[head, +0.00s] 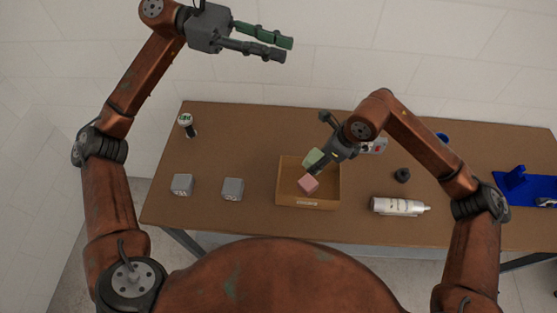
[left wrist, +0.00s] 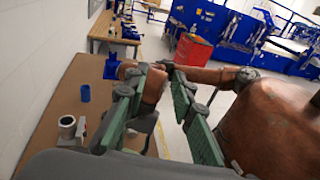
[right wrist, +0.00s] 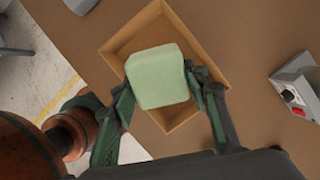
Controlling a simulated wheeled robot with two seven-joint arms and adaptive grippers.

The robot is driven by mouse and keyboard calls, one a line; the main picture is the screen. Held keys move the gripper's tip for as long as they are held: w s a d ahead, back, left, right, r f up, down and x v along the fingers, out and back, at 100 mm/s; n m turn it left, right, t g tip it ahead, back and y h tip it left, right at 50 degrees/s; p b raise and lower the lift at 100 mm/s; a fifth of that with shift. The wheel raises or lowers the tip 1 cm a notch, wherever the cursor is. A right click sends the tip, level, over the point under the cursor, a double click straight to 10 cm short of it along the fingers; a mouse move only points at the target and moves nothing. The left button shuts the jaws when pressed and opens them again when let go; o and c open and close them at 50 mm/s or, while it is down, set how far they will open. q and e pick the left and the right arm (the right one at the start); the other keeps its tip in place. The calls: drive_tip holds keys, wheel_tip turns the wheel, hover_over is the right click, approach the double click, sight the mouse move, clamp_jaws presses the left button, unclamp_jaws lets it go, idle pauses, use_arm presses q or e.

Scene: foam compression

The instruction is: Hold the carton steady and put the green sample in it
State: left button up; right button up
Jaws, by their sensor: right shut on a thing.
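The green sample (head: 313,157) is a pale green foam block. My right gripper (head: 321,158) is shut on it above the carton (head: 308,203), an open, shallow tan box on the table. In the right wrist view the green sample (right wrist: 157,77) sits between the two fingers, with the carton (right wrist: 122,38) below and behind it. A pink block (head: 308,184) shows at the carton; the green sample hides it in the right wrist view. My left gripper (head: 289,49) is open and empty, raised above the table's back left, away from the carton. Its spread fingers show in the left wrist view (left wrist: 160,72).
Two grey cubes (head: 182,184) (head: 232,189) stand left of the carton on the brown table (head: 240,130). A white bottle (head: 398,206) lies to the right, near a small black object (head: 402,175). A grey device (right wrist: 295,85) with a red button is close beside the carton.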

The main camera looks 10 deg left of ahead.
use_arm(q)
drive_tip(key=s+d+f+m+y, duration=0.1)
drive_tip(key=d+f+m+y, duration=0.15)
drive_tip(key=f, duration=0.45)
drive_tip(key=s+d+f+m+y, duration=0.1)
drive_tip(key=d+f+m+y, duration=0.15)
drive_tip(key=f, duration=0.45)
drive_tip(key=a+f+m+t+y, duration=0.1)
drive_tip(key=f+m+y, duration=0.2)
drive_tip(key=f, duration=0.6)
drive_tip(key=a+f+m+y, duration=0.1)
drive_tip(key=f+m+y, duration=0.3)
drive_tip(key=f, duration=0.5)
drive_tip(key=w+a+f+m+t+y, duration=0.1)
drive_tip(key=a+f+m+y, duration=0.1)
drive_tip(key=f, duration=0.7)
drive_tip(key=shift+f+m+t+y, duration=0.15)
drive_tip(key=shift+m+t+y, duration=0.15)
drive_tip(key=shift+m+y, duration=0.75)
drive_tip(key=shift+n+y, duration=0.25)
wheel_tip(320, 180, down, 12)
drive_tip(key=shift+r, duration=0.1)
drive_tip(key=shift+a, duration=0.1)
clamp_jaws()
